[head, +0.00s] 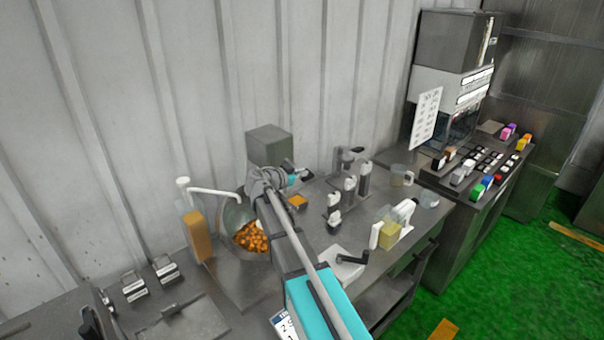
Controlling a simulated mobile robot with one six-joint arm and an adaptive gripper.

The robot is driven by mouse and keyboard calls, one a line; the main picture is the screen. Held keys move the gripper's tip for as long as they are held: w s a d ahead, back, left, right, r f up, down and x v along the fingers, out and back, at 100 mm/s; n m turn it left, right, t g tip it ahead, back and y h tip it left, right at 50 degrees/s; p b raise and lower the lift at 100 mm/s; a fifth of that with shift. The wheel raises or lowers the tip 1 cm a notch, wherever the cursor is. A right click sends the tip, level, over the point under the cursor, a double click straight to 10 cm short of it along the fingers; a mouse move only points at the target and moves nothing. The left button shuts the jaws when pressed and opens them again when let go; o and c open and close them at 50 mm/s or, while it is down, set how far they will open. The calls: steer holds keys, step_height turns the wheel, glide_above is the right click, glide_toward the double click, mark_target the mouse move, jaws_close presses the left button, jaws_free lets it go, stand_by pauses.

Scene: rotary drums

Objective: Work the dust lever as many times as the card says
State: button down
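A tilted metal drum (232,214) holds orange pieces (251,238). A grey box (268,143) stands behind it, partly hidden by my arm. I cannot make out for sure which part is the dust lever. A black crank-like handle (352,259) sits on a pale block in front of the drum's right side. A white card (286,326) with dark print shows at the bottom edge, partly hidden by my arm; its number is not clearly readable. My gripper (303,174) is small and dark, near the grey box's right side. Its fingers are too small to read.
A printed sheet (425,117) hangs by a button panel (480,165).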

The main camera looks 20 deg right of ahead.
steer(key=shift+d, duration=0.2)
steer(key=shift+r, duration=0.2)
steer(key=r+p, duration=0.3)
steer(key=p, duration=0.1)
steer(key=shift+s+r, duration=0.35)
steer(key=p+v, duration=0.2)
steer(key=v, duration=0.8)
steer(key=shift+a+f, duration=0.15)
steer(key=shift+f, duration=0.05)
